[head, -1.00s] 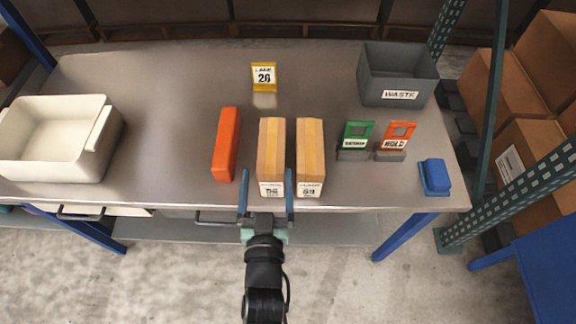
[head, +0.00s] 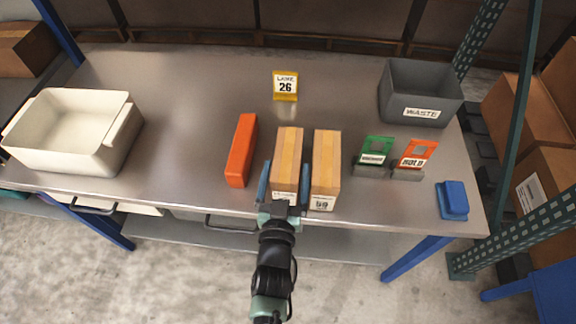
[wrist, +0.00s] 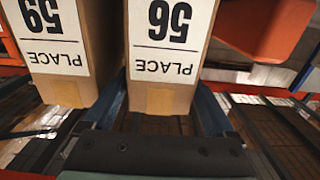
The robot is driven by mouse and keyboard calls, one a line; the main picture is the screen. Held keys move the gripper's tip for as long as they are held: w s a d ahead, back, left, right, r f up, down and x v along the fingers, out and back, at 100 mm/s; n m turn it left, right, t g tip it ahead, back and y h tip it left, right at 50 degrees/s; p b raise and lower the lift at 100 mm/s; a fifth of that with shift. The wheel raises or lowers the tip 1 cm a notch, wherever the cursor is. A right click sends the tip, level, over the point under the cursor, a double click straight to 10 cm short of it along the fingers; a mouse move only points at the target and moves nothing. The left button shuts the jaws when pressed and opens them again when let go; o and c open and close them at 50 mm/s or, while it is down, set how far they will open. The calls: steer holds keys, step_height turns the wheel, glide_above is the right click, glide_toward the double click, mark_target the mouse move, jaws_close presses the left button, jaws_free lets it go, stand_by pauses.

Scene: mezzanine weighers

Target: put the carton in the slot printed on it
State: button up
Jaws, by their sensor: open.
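Two long tan cartons stand side by side near the table's front edge. The left carton (head: 288,155) has a white end label that reads PLACE 56, upside down in the wrist view (wrist: 166,45). The right carton (head: 326,160) reads PLACE 59. My gripper (head: 286,172) is open, its fingers on either side of the left carton's near end. The right finger lies in the narrow gap between the cartons. In the wrist view the gripper (wrist: 163,108) straddles the left carton; contact cannot be told. No numbered slot shows clearly.
An orange block (head: 241,150) lies left of the cartons. Green (head: 376,150) and orange HOLD (head: 417,153) sign holders and a blue block (head: 453,198) are right. A yellow LANE 26 sign (head: 286,86), grey WASTE bin (head: 421,92) and white tub (head: 120,150) stand around clear metal table (head: 200,90).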

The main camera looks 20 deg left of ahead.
mark_target(288, 156)
steer(key=x, duration=0.4)
steer(key=shift+w, duration=0.25)
jaws_close()
steer(key=shift+r, duration=0.2)
